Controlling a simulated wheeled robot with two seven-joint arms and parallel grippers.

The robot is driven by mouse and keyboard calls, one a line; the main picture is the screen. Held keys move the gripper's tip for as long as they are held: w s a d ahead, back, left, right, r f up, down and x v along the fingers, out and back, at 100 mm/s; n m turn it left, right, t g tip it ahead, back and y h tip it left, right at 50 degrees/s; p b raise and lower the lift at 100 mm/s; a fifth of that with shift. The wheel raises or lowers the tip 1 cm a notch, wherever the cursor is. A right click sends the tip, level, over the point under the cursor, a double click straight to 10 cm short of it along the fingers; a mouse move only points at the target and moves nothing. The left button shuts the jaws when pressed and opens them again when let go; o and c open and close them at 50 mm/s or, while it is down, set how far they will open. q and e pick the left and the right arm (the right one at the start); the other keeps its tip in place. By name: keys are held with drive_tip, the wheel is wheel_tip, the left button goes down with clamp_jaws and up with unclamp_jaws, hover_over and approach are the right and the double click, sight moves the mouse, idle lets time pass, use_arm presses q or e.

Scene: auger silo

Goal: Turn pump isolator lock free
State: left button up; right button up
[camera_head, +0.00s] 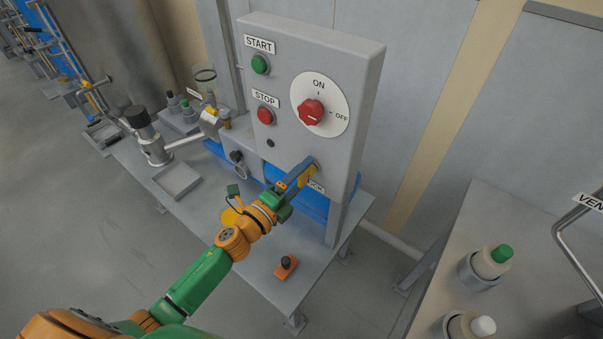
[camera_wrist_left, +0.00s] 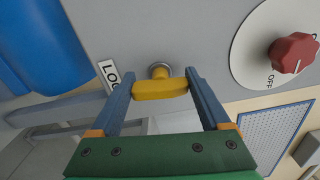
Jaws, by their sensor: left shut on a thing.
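The pump isolator lock is a yellow key-like handle (camera_wrist_left: 160,90) on a round metal collar in the grey panel. In the head view the lock (camera_head: 309,172) shows partly behind my fingers, at the panel's lower edge beside a partly hidden label. My left gripper (camera_head: 307,170) reaches it from the left; in the left wrist view its blue fingers (camera_wrist_left: 160,88) are shut on the two ends of the yellow handle. The red isolator knob (camera_head: 311,112) sits above on a white dial marked ON and OFF, its white mark toward OFF. My right gripper is not in view.
The grey control box (camera_head: 300,60) carries a green START button (camera_head: 260,65) and a red STOP button (camera_head: 265,116). A small orange block with a black knob (camera_head: 286,266) lies on the bench (camera_head: 255,262). Bottles in holders (camera_head: 486,265) stand on the right table.

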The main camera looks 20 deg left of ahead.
use_arm(q)
drive_tip(key=shift+n, duration=0.7)
drive_tip(key=o, duration=1.2)
drive_tip(key=b+v, duration=0.1)
drive_tip(key=v, duration=0.6)
